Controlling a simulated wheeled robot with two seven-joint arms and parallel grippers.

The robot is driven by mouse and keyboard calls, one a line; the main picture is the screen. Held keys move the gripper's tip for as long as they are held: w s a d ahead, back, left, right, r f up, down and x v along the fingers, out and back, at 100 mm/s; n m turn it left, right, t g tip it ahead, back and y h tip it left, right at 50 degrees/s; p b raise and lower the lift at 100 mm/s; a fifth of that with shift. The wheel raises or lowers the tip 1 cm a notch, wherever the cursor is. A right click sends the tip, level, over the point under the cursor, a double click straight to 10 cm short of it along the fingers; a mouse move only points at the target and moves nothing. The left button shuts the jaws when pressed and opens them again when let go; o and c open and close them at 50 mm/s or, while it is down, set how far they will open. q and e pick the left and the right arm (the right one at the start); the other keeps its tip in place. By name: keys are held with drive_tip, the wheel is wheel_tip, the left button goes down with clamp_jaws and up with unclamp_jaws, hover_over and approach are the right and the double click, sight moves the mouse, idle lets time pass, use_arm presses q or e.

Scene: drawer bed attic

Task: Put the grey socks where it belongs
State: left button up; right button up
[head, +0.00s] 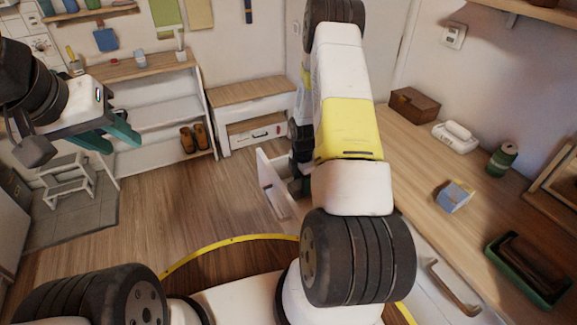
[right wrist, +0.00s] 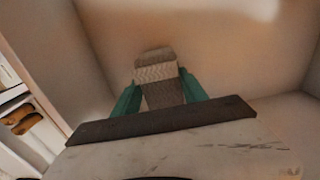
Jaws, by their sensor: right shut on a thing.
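The grey socks (right wrist: 155,73), a folded knitted bundle, show in the right wrist view between the green fingers of my right gripper (right wrist: 158,88). The gripper is shut on them. Pale walls surround them there, apparently the inside of a drawer; whether the socks touch its floor I cannot tell. In the head view an open white drawer (head: 271,186) stands out from under the counter, beside my right arm. That arm hides the socks and most of the drawer. My left gripper (head: 112,138) is empty, its green fingers apart, over the floor at the left.
The wooden counter (head: 418,137) at the right holds a brown box (head: 414,104), a green can (head: 503,158), a small blue box (head: 455,196) and a green tray (head: 494,248). A step stool (head: 63,183) stands left. The middle floor is clear.

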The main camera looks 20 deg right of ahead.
drive_tip(key=shift+f, duration=0.45)
drive_tip(key=shift+f, duration=0.15)
drive_tip(key=o, duration=1.4)
drive_tip(key=shift+c, duration=0.2)
